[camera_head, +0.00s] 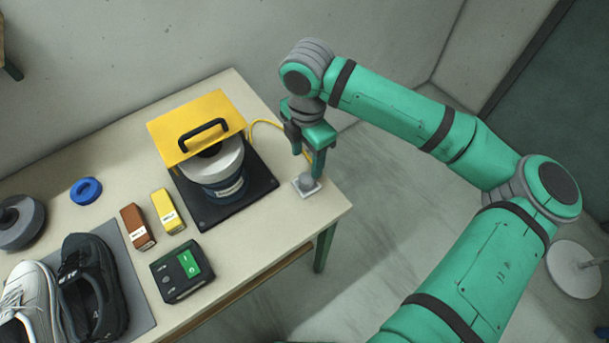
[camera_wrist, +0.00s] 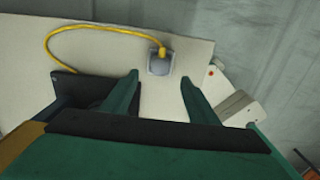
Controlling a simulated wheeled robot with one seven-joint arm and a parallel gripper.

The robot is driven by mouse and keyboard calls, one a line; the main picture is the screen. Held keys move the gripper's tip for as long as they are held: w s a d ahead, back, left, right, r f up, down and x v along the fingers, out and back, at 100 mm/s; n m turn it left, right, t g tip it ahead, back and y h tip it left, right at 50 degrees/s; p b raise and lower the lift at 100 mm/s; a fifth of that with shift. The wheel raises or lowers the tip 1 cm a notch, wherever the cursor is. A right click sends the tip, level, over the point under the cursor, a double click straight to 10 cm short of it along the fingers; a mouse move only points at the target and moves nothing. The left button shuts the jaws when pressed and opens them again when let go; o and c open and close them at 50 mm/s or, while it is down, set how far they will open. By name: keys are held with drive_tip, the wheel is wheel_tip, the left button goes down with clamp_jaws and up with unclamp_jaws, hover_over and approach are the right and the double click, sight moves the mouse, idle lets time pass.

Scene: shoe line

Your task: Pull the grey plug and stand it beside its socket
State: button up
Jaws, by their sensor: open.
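The grey plug (camera_head: 306,181) sits on its pale square socket (camera_head: 313,191) near the right corner of the table. In the wrist view a grey square block (camera_wrist: 159,66) shows there, with the yellow cable (camera_wrist: 88,29) ending at its top edge; I cannot separate plug from socket in that view. My gripper (camera_head: 308,163) points down just above the plug, its fingers apart. In the wrist view my gripper (camera_wrist: 160,82) has one finger to each side of the block, with nothing between its tips. The fingers partly hide the cable's end in the head view.
A yellow-lidded pot (camera_head: 223,177) stands on a black base (camera_head: 262,180) left of the socket. A black and green box (camera_head: 181,272), brown and yellow blocks, a blue ring and shoes lie further left. The table edge (camera_head: 338,212) is close to the socket.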

sight(306, 176)
drive_tip(key=shift+s+d+f, duration=0.1)
drive_tip(key=shift+s+f, duration=0.05)
drive_tip(key=shift+f, duration=4.35)
clamp_jaws()
drive_tip(key=shift+r, duration=3.05)
